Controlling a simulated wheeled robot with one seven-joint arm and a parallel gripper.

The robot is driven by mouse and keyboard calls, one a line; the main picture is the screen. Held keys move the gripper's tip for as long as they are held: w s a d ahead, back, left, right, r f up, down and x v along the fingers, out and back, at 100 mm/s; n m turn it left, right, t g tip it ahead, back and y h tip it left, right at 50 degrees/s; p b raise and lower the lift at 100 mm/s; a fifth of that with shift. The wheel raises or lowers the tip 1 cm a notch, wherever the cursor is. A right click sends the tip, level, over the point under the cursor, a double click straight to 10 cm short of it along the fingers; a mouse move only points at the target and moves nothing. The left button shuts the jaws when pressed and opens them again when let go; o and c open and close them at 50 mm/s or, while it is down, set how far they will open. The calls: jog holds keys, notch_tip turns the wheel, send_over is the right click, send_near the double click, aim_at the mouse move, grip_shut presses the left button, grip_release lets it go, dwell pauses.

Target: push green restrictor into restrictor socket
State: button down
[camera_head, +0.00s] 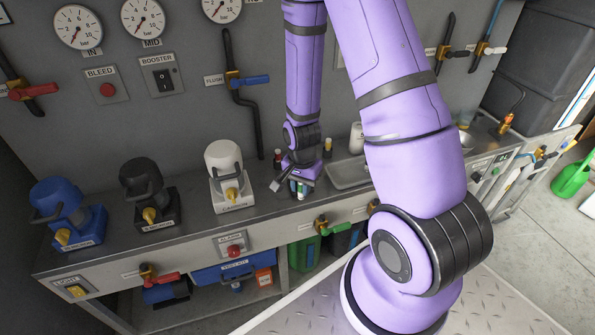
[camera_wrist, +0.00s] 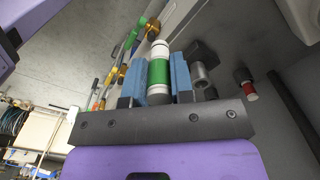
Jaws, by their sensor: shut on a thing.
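The green restrictor (camera_wrist: 159,72) is a short cylinder with a green band and white and grey ends. It sits between the two blue finger pads of my gripper (camera_wrist: 158,80) in the wrist view, and my gripper is shut on it. In the head view my gripper (camera_head: 298,188) is low over the steel counter, near its front edge; the restrictor is small there and partly hidden. I cannot make out the restrictor socket for certain. A grey metal cylinder with a dark block (camera_wrist: 202,76) stands just right of the right finger in the wrist view.
A red-and-white small cylinder (camera_wrist: 247,86) stands to the right in the wrist view. On the counter (camera_head: 120,235) are blue, black and white capped units (camera_head: 224,160) left of my gripper. The gauge panel rises behind.

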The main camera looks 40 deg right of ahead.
jog(key=w+d, duration=0.2)
jog(key=w, duration=0.1)
jog(key=w+d+f, duration=0.1)
jog(key=w+d, duration=0.2)
jog(key=w, duration=0.1)
jog(key=w+d, duration=0.2)
jog(key=w, duration=0.2)
jog(key=shift+d+f, duration=0.2)
jog(key=shift+d, duration=0.15)
jog(key=shift+f, duration=1.7)
jog(key=c, duration=1)
grip_release()
jog(key=shift+f, duration=0.1)
